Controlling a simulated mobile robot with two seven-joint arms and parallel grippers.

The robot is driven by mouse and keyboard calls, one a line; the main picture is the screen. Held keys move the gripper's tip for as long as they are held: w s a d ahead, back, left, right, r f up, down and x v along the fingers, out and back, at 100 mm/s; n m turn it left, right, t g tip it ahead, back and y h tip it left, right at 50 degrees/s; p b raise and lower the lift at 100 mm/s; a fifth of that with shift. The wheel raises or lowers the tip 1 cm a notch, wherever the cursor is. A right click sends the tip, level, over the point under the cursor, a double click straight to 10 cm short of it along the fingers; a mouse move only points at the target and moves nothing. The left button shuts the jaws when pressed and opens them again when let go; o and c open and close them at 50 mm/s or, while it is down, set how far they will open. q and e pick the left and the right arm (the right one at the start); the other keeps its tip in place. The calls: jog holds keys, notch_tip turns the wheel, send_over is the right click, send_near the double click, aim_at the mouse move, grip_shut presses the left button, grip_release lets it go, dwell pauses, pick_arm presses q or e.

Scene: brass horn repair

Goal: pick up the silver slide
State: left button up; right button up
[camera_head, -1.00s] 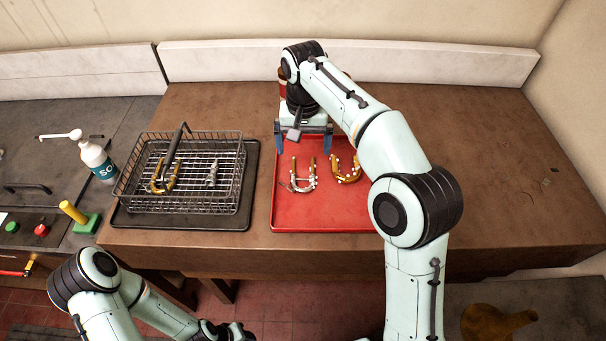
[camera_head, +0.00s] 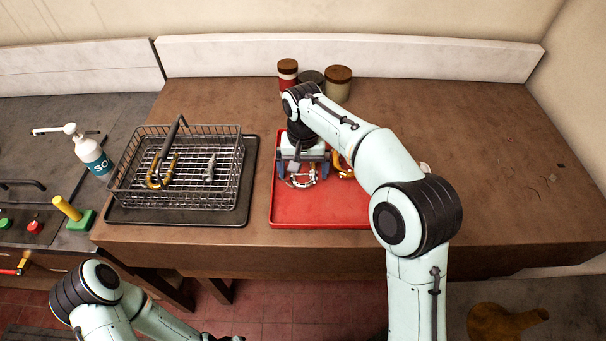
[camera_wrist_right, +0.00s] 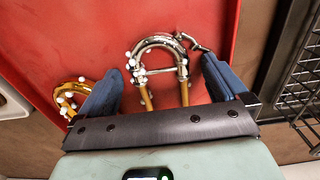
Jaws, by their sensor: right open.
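The silver slide (camera_head: 301,181) lies on the red tray (camera_head: 318,212), a U-shaped tube with a silver bend and brass-coloured legs. In the right wrist view the silver slide (camera_wrist_right: 158,58) lies between the fingers, its bend beyond them and its legs running back under the palm. My right gripper (camera_head: 304,172) is open over it, with blue fingers on either side; in the right wrist view the gripper (camera_wrist_right: 158,82) holds nothing. A brass slide (camera_head: 342,166) lies to the right, partly hidden by my right arm. My left arm is at the lower left; its gripper is out of clear view.
A wire basket (camera_head: 112,190) on a dark tray (camera_head: 180,217) stands left of the red tray, holding a brass slide and a small silver part. Jars (camera_head: 338,86) stand behind my right wrist. The right side of the bench is mostly clear.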

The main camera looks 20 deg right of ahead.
jog(key=c, duration=1.1)
jog(key=shift+r, duration=0.1)
jog(key=shift+c, duration=0.2)
